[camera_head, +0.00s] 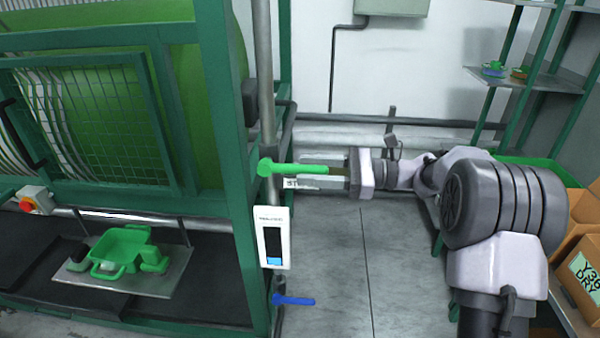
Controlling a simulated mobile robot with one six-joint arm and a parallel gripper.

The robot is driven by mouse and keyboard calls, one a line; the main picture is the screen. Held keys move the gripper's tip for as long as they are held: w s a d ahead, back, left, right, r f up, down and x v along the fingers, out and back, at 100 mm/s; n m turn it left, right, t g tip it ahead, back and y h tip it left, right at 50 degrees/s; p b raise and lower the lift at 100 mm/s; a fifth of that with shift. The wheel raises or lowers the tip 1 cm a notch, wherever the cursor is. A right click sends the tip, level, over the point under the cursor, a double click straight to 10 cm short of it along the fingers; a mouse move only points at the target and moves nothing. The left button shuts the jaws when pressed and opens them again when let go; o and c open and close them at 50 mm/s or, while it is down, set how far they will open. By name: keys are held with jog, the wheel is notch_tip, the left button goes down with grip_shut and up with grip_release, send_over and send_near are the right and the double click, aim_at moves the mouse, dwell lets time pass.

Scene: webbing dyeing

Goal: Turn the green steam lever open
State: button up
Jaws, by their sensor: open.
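The green steam lever (300,169) sticks out to the right, about level, from a valve on the vertical grey pipe at the machine's corner post. My gripper (322,178) reaches in from the right at the lever's height. Its jaws are open and overlap the lever's outer end in this view. I cannot tell whether the fingers touch the lever. A small label below the lever is partly hidden by the gripper.
A blue lever (295,300) is lower on the pipe, below a white gauge panel (271,237). The green machine frame (222,130) stands left. Cardboard boxes (580,275) and shelving (540,80) stand right. The floor (350,270) between is clear.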

jog(key=shift+a, duration=1.3)
jog(key=shift+c, duration=0.3)
grip_shut()
